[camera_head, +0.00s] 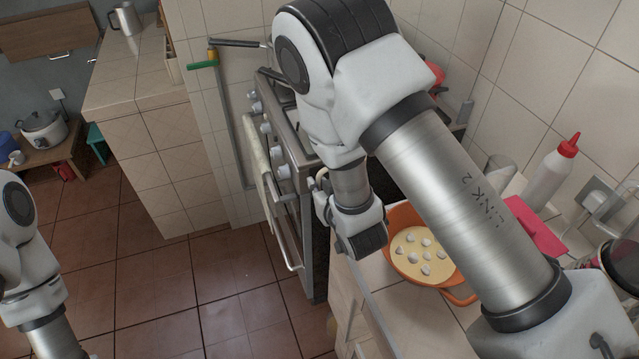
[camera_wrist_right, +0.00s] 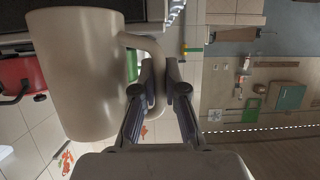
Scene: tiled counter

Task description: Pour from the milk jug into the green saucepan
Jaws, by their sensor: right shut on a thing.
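The milk jug (camera_wrist_right: 80,75) is a large beige jug at the left of the right wrist view. My right gripper (camera_wrist_right: 160,78) is shut on the jug's handle. In the head view my right arm covers most of the stove, and the jug cannot be made out behind it. A small green patch (camera_wrist_right: 132,66) shows between the jug and its handle; it may be part of the green saucepan, but too little shows to tell. My left arm enters the head view at the left edge, with its gripper out of frame.
An orange pot (camera_head: 405,217) with pale liquid and white lumps sits on the right counter, near a white squeeze bottle (camera_head: 552,172) with a red cap. A red pot (camera_wrist_right: 22,78) shows beside the jug. A metal jug (camera_head: 126,18) stands on the far counter.

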